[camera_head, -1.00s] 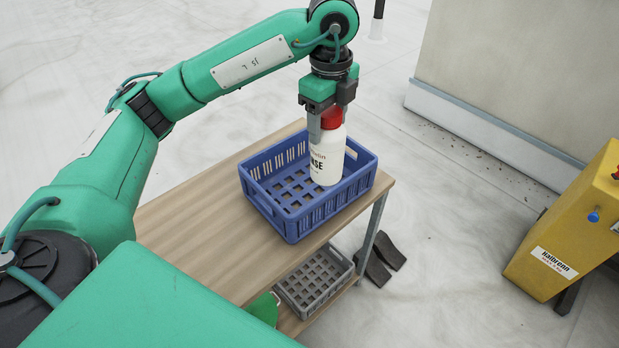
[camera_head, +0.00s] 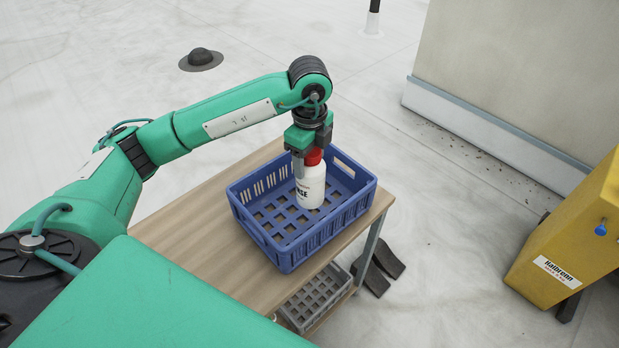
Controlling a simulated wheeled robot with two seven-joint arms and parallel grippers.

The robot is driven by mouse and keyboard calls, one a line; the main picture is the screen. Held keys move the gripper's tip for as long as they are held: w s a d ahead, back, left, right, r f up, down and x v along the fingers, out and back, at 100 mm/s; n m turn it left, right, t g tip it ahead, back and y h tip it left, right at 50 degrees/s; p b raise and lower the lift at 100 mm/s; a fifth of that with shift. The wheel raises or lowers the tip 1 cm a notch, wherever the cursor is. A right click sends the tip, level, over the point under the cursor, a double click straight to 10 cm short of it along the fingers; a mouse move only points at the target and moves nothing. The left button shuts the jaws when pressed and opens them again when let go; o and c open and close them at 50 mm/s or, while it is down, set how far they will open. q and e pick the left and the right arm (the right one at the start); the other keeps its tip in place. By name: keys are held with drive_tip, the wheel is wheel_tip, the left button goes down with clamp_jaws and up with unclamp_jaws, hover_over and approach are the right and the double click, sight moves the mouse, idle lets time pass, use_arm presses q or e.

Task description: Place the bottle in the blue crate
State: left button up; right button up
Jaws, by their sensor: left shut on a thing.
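The white bottle (camera_head: 311,187) with a red cap stands upright inside the blue crate (camera_head: 290,258), toward its back right part. My left gripper (camera_head: 306,160) is above it, shut on the bottle at its red cap. The crate sits on the wooden table top. The bottle's base looks at or very near the crate floor; whether it touches I cannot tell. My right gripper is not in view.
The wooden table (camera_head: 190,240) has bare top to the left of the crate. A grey crate (camera_head: 318,296) lies on the lower shelf. A yellow machine (camera_head: 565,245) stands at right. A wall (camera_head: 520,80) rises behind.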

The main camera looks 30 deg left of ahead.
sight(310, 182)
use_arm(q)
wheel_tip(310, 182, down, 3)
drive_tip(key=shift+r, duration=0.1)
drive_tip(key=shift+f, duration=0.4)
drive_tip(key=shift+f+p, duration=0.2)
drive_tip(key=shift+p, duration=0.1)
wheel_tip(310, 182, down, 3)
drive_tip(key=shift+s+f+p, duration=0.1)
drive_tip(key=shift+f+p, duration=0.1)
drive_tip(key=shift+p, duration=0.2)
drive_tip(key=shift+f, duration=0.25)
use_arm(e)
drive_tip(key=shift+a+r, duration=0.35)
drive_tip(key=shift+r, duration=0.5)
use_arm(q)
drive_tip(key=shift+f, duration=0.1)
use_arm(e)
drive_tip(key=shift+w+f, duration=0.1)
